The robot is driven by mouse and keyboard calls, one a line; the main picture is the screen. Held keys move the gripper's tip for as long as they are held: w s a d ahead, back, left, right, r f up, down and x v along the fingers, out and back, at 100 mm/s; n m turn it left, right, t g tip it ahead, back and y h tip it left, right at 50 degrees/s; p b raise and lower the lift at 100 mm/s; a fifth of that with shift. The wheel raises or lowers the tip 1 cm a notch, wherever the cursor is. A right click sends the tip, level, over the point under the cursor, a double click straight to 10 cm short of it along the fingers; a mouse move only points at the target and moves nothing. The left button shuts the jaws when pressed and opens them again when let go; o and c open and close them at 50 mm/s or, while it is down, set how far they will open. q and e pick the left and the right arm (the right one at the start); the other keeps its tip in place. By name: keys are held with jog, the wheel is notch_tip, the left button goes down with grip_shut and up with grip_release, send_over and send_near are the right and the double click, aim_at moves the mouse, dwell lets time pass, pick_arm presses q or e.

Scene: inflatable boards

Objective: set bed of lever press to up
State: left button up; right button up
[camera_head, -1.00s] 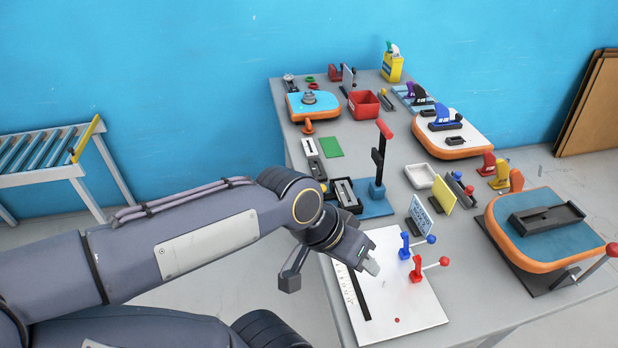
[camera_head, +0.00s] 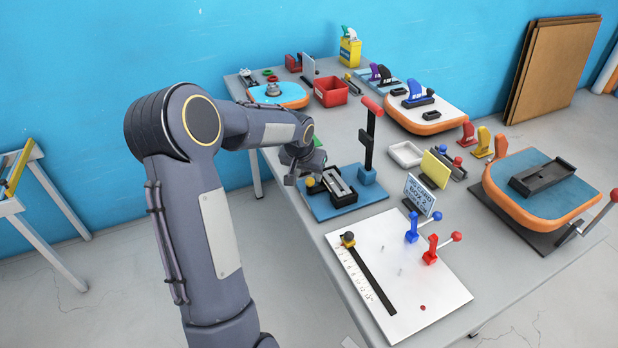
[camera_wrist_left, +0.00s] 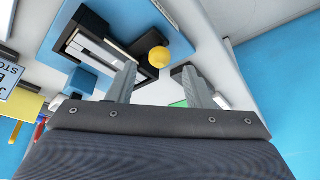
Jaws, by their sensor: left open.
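The lever press has a blue base plate (camera_head: 372,198), an upright black lever with a red handle (camera_head: 371,105), and a black-framed bed (camera_head: 338,186) with a light slotted middle. A yellow ball knob (camera_head: 312,187) sits at the bed's left side; it also shows in the left wrist view (camera_wrist_left: 158,57). My left gripper (camera_head: 305,170) is just behind and above the knob. In the left wrist view its two fingers (camera_wrist_left: 159,70) are apart and empty, with the knob just beyond and between the tips. I cannot tell the bed's height. My right gripper is not in view.
A white board with a ruler strip (camera_head: 400,295) and red and blue clamps (camera_head: 431,249) lies in front of the press. A sign (camera_head: 420,193) and a yellow plate (camera_head: 435,168) stand to its right. A red bin (camera_head: 331,92) is farther back.

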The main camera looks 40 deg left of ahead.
aim_at(310, 179)
pick_arm(q)
jog(key=shift+x, duration=1.65)
jog(key=shift+c, duration=0.4)
grip_shut()
